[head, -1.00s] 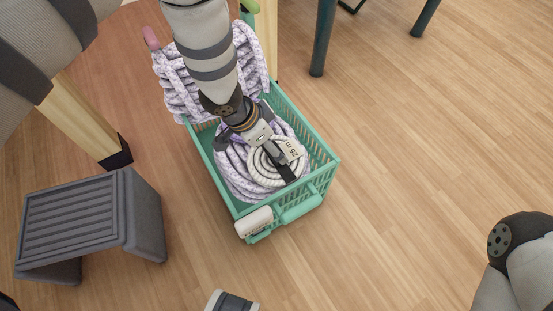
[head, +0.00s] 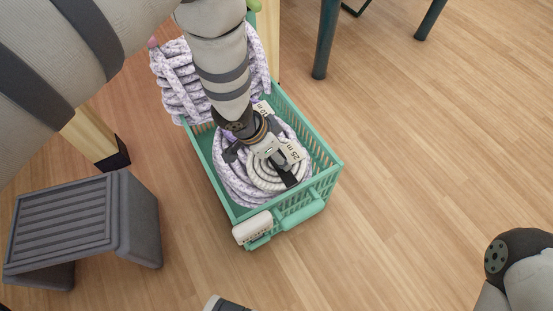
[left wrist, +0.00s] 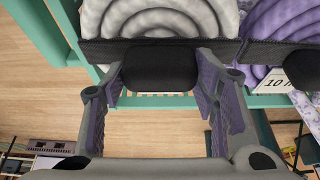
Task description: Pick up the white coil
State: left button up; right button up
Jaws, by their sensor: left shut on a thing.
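The white coil (head: 256,181) is a flat round of rope with a black strap and a "25 m" tag, on top of the purple-and-white rope in the green crate (head: 333,166). My left gripper (head: 284,172) reaches down over it and is shut on it at the black strap. In the left wrist view the white coil (left wrist: 160,17) shows at the top, with the strap's black block between my fingers (left wrist: 160,85). The gripper hides part of the coil in the head view. I cannot tell whether the coil is clear of the rope below.
A purple-and-white coil (head: 229,180) lies under and beside the white one, with a "10 m" tag (left wrist: 272,80). Thick rope (head: 180,85) is heaped at the crate's back. A grey step stool (head: 85,220) stands left. Wooden floor (head: 420,190) is free to the right.

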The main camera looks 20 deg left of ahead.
pick_arm(q)
jog(key=shift+w+r, duration=0.1)
jog(key=shift+r, duration=0.25)
notch_tip(320, 180, up, 3)
jog(key=shift+d+r+p, duration=0.1)
jog(key=shift+r+p, duration=0.05)
jog(key=shift+p, duration=0.65)
jog(key=s+d+r+p, duration=0.5)
jog(key=s+d+r, duration=0.3)
jog(key=s, duration=0.3)
jog(key=shift+s+r, duration=0.2)
jog(key=shift+r, duration=0.3)
pick_arm(e)
notch_tip(320, 180, up, 6)
jog(key=w, duration=0.2)
jog(key=shift+d+t, duration=0.15)
jog(key=shift+t, duration=0.25)
pick_arm(q)
jog(key=shift+d, duration=0.15)
pick_arm(e)
jog(key=shift+f, duration=0.1)
